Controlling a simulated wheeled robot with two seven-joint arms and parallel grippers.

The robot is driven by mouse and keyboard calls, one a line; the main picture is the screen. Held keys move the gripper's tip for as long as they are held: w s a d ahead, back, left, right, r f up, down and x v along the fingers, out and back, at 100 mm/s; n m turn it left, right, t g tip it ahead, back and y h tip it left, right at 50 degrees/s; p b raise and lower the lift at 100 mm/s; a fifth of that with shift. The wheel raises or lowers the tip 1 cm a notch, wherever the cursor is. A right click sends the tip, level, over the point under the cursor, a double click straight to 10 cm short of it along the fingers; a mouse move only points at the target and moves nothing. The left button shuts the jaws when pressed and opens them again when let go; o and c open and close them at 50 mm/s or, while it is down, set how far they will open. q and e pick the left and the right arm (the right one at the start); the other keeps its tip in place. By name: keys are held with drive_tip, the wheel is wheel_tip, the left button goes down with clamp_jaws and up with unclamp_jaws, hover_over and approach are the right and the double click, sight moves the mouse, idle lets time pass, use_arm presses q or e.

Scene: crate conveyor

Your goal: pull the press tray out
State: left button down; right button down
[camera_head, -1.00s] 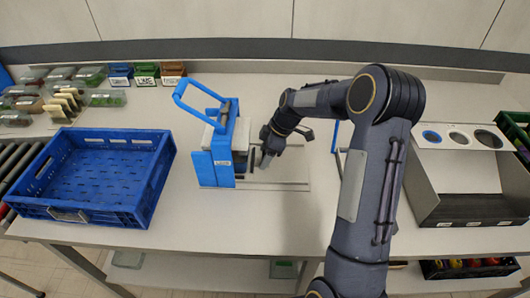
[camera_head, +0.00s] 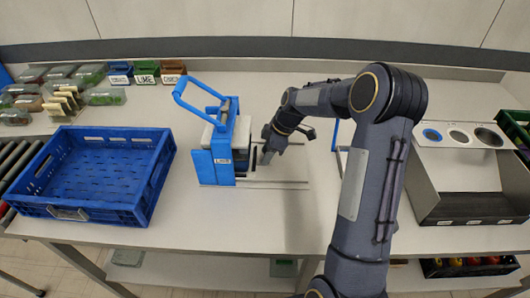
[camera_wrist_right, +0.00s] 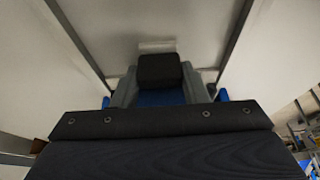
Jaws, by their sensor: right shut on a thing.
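The blue and white press (camera_head: 221,150) stands upright on the table, left of the middle, with its blue lever (camera_head: 192,90) raised to the upper left. Two thin rails run from its base to the right. My right gripper (camera_head: 266,157) is low at the press's right side, between the rails, and shut on the press tray's grip. The tray itself is mostly hidden by the press and my gripper. In the right wrist view, a dark block (camera_wrist_right: 160,70) shows between the grey-blue fingers, with a rail on either side. My left gripper is out of view.
A blue crate (camera_head: 150,190) sits on the left of the table. Small labelled bins (camera_head: 146,75) and clear packs (camera_head: 105,97) stand behind it. A grey holder with round openings (camera_head: 458,134) stands at the right. The table in front of the press is clear.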

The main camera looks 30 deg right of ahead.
drive_tip(key=s+d+b, duration=0.1)
drive_tip(key=s+d, duration=0.1)
drive_tip(key=d, duration=0.2)
drive_tip(key=s+d+b, duration=0.2)
drive_tip(key=s+d, duration=0.1)
drive_tip(key=d, duration=0.2)
drive_tip(key=s+d+b, duration=0.1)
drive_tip(key=s+d, duration=0.2)
drive_tip(key=d, duration=0.1)
drive_tip(key=shift+d+b, duration=0.15)
drive_tip(key=shift+b, duration=0.15)
drive_tip(key=shift+s+d, duration=0.35)
drive_tip(key=shift+d, duration=0.15)
drive_tip(key=c, duration=0.8)
unclamp_jaws()
drive_tip(key=shift+s+d, duration=0.1)
drive_tip(key=shift+d, duration=0.05)
drive_tip(key=shift+c, duration=0.2)
drive_tip(key=v, duration=0.7)
drive_tip(key=shift+r+b, duration=0.3)
drive_tip(key=shift+r, duration=0.1)
drive_tip(key=shift+s, duration=0.1)
